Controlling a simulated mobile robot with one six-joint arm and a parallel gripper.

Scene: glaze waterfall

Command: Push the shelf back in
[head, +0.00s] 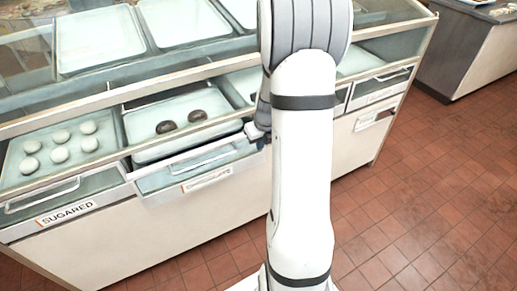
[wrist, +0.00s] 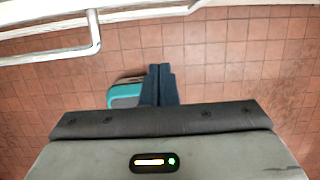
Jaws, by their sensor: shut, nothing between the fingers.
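The pulled-out shelf (head: 217,146) in the head view sticks out from the display case front (head: 160,228), with a light bar handle along its front edge. On it a tray (head: 150,155) holds two dark round pastries (head: 181,122). My gripper (head: 257,138) is at the right end of the shelf front, partly hidden by my arm. In the wrist view my gripper's dark fingers (wrist: 161,72) are together and empty. A white bar handle (wrist: 95,32) and a pale edge cross the top of that view, beyond the fingertips. I cannot tell whether they touch.
Left of the shelf is a compartment with several pale round pastries (head: 60,149), above a "SUGARED" label (head: 68,213). Another drawer front (head: 380,85) is to the right. Red tiled floor (head: 430,190) is open at right, with another counter (head: 470,50) behind.

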